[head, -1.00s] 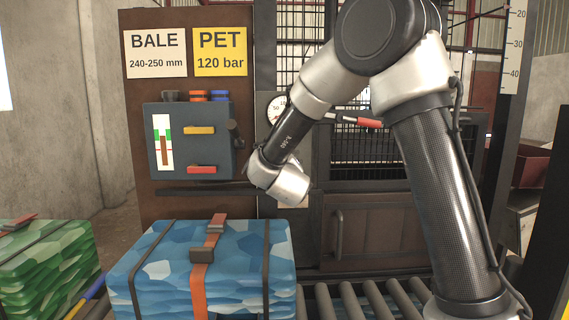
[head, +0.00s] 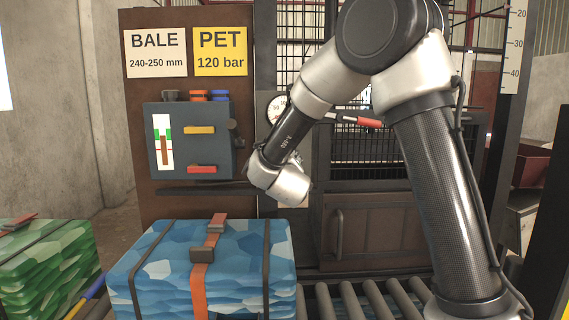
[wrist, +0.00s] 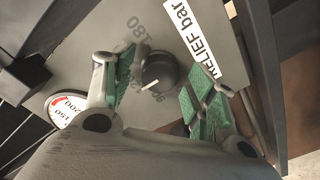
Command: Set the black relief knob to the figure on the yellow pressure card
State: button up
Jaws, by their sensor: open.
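The black relief knob (wrist: 160,71) is on a grey panel in the wrist view, with a pale pointer mark on its left side. Printed figures ring it; 180 is legible, others are partly covered, so I cannot tell the exact setting. A white "RELIEF bar" label (wrist: 198,40) is beside it. My gripper (wrist: 164,78) is open, its green-padded fingers on either side of the knob. I cannot tell whether either pad touches it. In the head view my arm hides the knob and fingers. The yellow pressure card (head: 220,52) reads "PET 120 bar".
A round gauge (wrist: 65,108) is near the left finger, and also shows behind my arm in the head view (head: 276,106). A grey control box (head: 190,142) with yellow and red handles stands left of my wrist. A blue bale (head: 165,263) lies below.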

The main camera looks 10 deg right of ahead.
jog(key=s+a, duration=0.2)
jog(key=s, duration=0.9)
jog(key=shift+s+a, duration=0.15)
jog(key=shift+s, duration=0.05)
jog(key=s+d+f+m+g+y, duration=0.1)
jog(key=s+d+g, duration=0.3)
jog(key=s, duration=0.6)
jog(key=s+d+f+m+g+y, duration=0.1)
jog(key=s+d+g, duration=0.4)
jog(key=s, duration=0.6)
jog(key=s+d+f+m+g+y, duration=0.1)
jog(key=s+d+f+m+g, duration=0.2)
jog(key=s+d, duration=0.5)
jog(key=s+g, duration=0.1)
jog(key=s, duration=0.1)
jog(key=shift+s+d, duration=0.2)
jog(key=shift+s, duration=0.1)
